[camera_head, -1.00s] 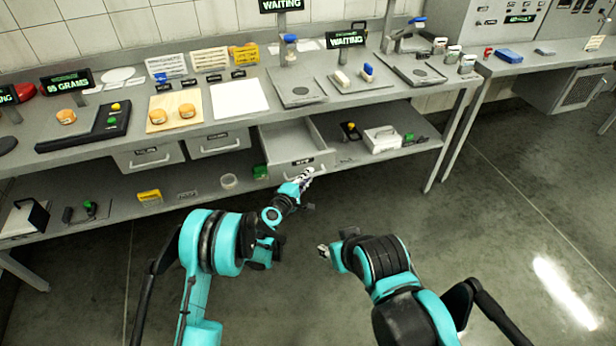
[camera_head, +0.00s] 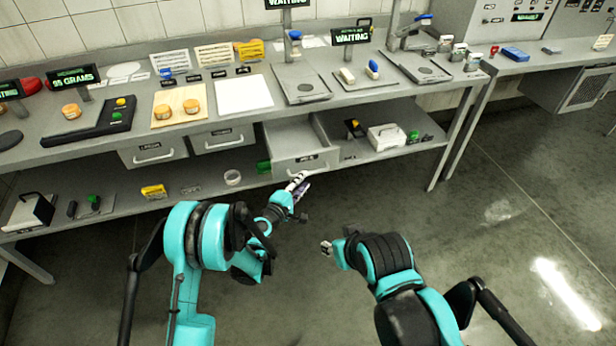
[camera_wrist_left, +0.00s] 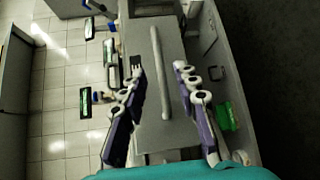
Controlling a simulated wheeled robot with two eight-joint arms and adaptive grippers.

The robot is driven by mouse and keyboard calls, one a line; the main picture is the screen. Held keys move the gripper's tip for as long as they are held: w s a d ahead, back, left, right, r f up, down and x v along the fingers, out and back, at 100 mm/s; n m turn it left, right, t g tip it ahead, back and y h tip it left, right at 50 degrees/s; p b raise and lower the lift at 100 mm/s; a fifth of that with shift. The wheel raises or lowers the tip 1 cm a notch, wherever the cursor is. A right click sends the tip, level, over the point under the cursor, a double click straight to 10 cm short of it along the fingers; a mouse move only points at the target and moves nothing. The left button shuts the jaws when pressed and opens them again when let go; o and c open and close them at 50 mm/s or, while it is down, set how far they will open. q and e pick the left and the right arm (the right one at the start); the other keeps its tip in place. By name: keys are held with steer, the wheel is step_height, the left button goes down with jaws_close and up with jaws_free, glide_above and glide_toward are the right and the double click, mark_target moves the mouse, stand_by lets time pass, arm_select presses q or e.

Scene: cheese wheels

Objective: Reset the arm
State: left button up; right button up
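My left gripper (camera_head: 299,184) is in front of the open drawer (camera_head: 300,163) under the bench. In the left wrist view its two purple-and-white fingers (camera_wrist_left: 160,72) are spread wide apart with nothing held. The drawer's long pale handle (camera_wrist_left: 160,75) shows between them in that picture; I cannot tell how far off it is. My right gripper (camera_head: 327,248) is low over the floor, away from the bench. It is small and seen from behind, so its fingers cannot be made out.
The bench top (camera_head: 225,125) carries orange cheese wheels on a wooden board (camera_head: 178,107), a white sheet (camera_head: 244,93) and scales. The lower shelf holds a green block (camera_head: 264,167), a clear cup (camera_head: 232,178) and a white box (camera_head: 387,137). The floor (camera_head: 500,220) at right is clear.

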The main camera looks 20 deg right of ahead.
arm_select(q)
steer(key=shift+s+a+r, duration=0.1)
steer(key=shift+s+a, duration=0.25)
steer(key=shift+s, duration=0.05)
steer(key=s+a+r+m+g+y, duration=0.2)
steer(key=s+a+r+m+y, duration=0.45)
steer(key=a+r, duration=0.9)
steer(key=s+a+f+m+g+y, duration=0.1)
steer(key=s+a+m+y, duration=0.1)
steer(key=s+a, duration=0.7)
steer(key=s+a+m+g+y, duration=0.1)
steer(key=s+a+m+y, duration=0.1)
steer(key=s+a, duration=0.7)
steer(key=s+y, duration=0.1)
steer(key=s, duration=0.6)
steer(key=shift+a+f+g, duration=0.35)
steer(key=shift+f+g, duration=0.05)
